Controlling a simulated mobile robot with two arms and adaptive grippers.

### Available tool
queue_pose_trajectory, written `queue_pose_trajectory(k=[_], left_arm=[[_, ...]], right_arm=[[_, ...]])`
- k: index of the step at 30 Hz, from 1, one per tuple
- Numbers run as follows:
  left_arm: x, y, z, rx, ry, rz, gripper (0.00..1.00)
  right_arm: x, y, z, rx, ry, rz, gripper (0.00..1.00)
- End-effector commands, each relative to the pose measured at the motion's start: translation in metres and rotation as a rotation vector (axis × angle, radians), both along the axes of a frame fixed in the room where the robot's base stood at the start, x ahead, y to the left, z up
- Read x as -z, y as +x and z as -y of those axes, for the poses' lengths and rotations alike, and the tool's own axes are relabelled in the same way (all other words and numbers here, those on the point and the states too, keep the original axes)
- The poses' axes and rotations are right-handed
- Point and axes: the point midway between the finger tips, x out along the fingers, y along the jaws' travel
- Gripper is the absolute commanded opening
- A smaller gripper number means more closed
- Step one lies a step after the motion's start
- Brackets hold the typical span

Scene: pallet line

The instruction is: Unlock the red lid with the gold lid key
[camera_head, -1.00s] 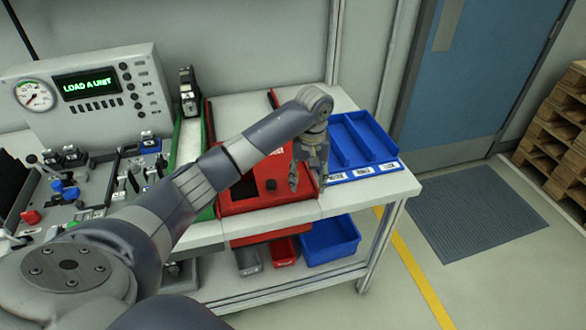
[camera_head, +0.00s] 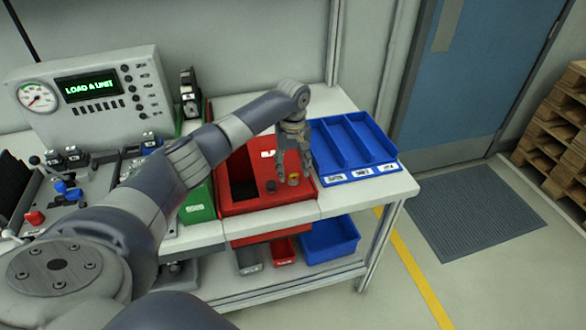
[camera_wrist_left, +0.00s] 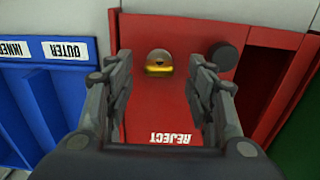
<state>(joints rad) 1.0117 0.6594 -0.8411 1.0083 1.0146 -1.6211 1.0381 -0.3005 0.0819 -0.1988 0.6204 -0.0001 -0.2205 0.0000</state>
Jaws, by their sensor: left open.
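The red lid (camera_head: 265,205) is the top of a red box on the bench, with a white REJECT label in the left wrist view. The gold lid key (camera_head: 293,178) is at a round metal fitting on the lid; it also shows in the left wrist view (camera_wrist_left: 159,69). A black knob (camera_wrist_left: 223,56) is beside it. My left gripper (camera_head: 295,174) is open and points down over the lid. In the left wrist view its fingers stand either side of the gold key, with gaps on both sides. I cannot tell whether the fingertips touch the lid. My right gripper is not in view.
A blue divided tray (camera_head: 350,147) stands close to the right of the red box. A green bin (camera_head: 199,205) is to its left. A control panel (camera_head: 95,98) reading LOAD A UNIT is further left. Bins sit on the shelf below.

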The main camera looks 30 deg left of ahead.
Motion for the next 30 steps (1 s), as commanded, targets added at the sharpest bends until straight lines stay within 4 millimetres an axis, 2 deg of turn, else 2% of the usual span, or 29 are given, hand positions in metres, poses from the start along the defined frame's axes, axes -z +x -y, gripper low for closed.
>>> queue_pose_trajectory(k=[5, 13, 19, 30], left_arm=[[0.0117, -0.0001, 0.0006, 0.001, -0.001, 0.001, 0.5], [0.0131, 0.0, 0.0005, 0.002, -0.001, 0.001, 0.5], [0.0128, 0.0, 0.0005, 0.002, -0.001, 0.001, 0.06], [0.0114, -0.0002, 0.0004, 0.033, 0.0, 0.0, 0.06]], right_arm=[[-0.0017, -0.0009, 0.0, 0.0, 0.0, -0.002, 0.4], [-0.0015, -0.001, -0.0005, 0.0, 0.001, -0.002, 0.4], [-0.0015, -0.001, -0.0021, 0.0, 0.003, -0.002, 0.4], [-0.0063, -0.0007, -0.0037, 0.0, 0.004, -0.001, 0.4]])
